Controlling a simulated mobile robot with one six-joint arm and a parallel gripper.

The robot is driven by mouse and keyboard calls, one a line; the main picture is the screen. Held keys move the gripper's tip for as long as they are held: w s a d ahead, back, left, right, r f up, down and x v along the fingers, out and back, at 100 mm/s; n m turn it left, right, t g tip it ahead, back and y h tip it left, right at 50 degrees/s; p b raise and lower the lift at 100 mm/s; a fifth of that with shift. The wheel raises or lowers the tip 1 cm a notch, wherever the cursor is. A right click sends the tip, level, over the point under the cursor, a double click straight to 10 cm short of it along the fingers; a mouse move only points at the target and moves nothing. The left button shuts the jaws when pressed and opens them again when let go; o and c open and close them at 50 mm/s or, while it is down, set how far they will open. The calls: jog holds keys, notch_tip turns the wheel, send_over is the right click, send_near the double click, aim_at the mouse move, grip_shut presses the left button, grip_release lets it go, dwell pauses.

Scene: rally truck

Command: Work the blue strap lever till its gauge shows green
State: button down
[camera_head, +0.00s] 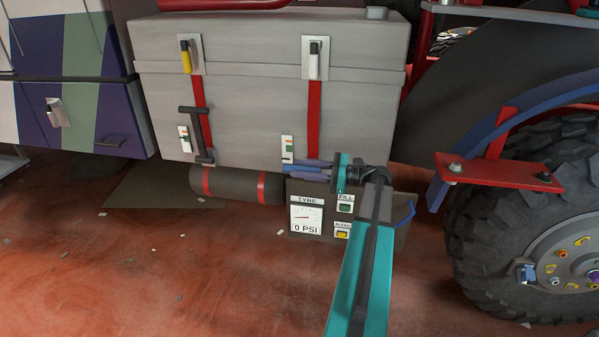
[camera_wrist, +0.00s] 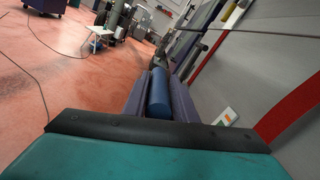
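The blue strap lever shows in the wrist view as a blue cylindrical handle (camera_wrist: 159,92) between the two purple fingers of my gripper (camera_wrist: 160,85), which lie close along both its sides. In the head view my gripper (camera_head: 308,168) points left at the lower end of the right red strap (camera_head: 314,112); the handle is mostly hidden by the fingers. A white gauge plate (camera_head: 288,146) with small orange and green marks is just above the fingers; it also shows in the wrist view (camera_wrist: 225,116). Its reading is too small to tell.
The grey box (camera_head: 255,110) carries a left red strap with a yellow lever (camera_head: 186,58) and a second gauge plate (camera_head: 184,138). A tyre panel (camera_head: 306,215) reading 0 PSI stands below my gripper. A large wheel (camera_head: 530,230) is at right.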

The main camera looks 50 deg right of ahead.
jog(key=shift+w+d+r+p, duration=0.25)
jog(key=shift+d+r+p, duration=0.15)
jog(key=shift+r, duration=0.25)
jog(key=c, duration=1.5)
grip_release()
jog(key=shift+c, duration=0.2)
jog(key=b+v, duration=0.4)
jog(key=v, duration=0.9)
jog(key=shift+s, duration=0.4)
